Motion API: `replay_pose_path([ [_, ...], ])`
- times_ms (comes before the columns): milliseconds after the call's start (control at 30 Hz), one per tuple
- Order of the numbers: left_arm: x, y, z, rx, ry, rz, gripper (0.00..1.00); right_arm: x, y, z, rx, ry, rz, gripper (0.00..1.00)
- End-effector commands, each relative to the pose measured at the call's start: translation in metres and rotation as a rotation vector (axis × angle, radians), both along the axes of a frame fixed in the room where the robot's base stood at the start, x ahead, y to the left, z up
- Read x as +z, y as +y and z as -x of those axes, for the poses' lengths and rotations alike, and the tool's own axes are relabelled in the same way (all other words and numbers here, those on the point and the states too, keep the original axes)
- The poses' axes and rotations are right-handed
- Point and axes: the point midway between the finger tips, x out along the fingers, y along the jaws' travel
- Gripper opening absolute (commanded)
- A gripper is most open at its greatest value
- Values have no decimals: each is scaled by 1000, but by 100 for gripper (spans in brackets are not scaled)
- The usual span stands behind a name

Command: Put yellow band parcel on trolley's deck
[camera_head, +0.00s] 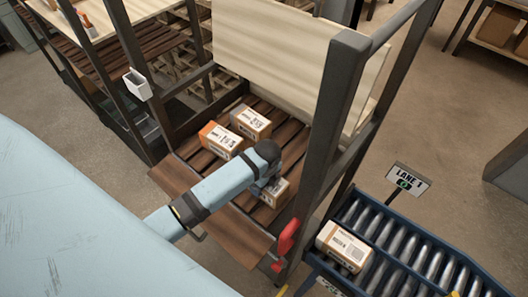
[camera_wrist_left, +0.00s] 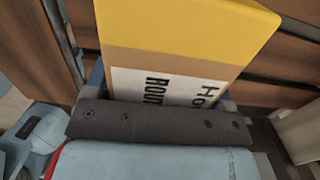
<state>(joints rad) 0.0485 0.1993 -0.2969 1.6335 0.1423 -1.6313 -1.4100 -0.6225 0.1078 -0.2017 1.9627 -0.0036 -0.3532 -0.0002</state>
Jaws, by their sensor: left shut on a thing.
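The yellow band parcel (camera_wrist_left: 190,35) fills the top of the left wrist view, with a yellow end, a tan strip and a white printed label. My left gripper (camera_wrist_left: 160,120) is shut on it. In the head view my left gripper (camera_head: 266,181) reaches down over the slatted wooden deck (camera_head: 203,158) inside a dark frame, apparently the trolley's. The held parcel (camera_head: 277,193) shows partly beside the gripper, its yellow part hidden by my arm. I cannot tell whether it touches the slats. My right gripper is not in view.
An orange-banded parcel (camera_head: 221,140) and another carton (camera_head: 250,122) lie behind the gripper on the slats. A thick dark post (camera_head: 330,120) stands close on the right. Beyond it, a roller conveyor (camera_head: 400,255) marked LANE 1 carries a carton (camera_head: 343,246).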

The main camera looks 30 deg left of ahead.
Motion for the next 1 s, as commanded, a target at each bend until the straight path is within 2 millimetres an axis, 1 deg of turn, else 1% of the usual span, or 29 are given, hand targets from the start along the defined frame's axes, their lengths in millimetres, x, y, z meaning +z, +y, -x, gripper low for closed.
replay_pose_path([
  [133, 1, 0, -1, 0, -1, 0, 42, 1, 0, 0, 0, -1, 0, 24],
  [167, 1, 0, -1, 0, -1, 0, 79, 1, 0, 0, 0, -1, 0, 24],
  [200, 1, 0, -1, 0, -1, 0, 88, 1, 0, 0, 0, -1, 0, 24],
  [267, 1, 0, 0, 0, -1, 0, 100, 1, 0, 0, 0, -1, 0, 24],
  [500, 1, 0, 0, 0, 0, -1, 100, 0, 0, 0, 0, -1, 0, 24],
  [567, 4, 0, 0, 0, -1, -1, 100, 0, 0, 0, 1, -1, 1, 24],
  [633, 11, -1, -1, 0, -4, 0, 100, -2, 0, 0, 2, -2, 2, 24],
  [767, 34, -1, -1, -2, -6, -1, 100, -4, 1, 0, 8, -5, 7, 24],
  [1000, 90, -5, 0, -1, -6, -2, 100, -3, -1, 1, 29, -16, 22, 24],
])
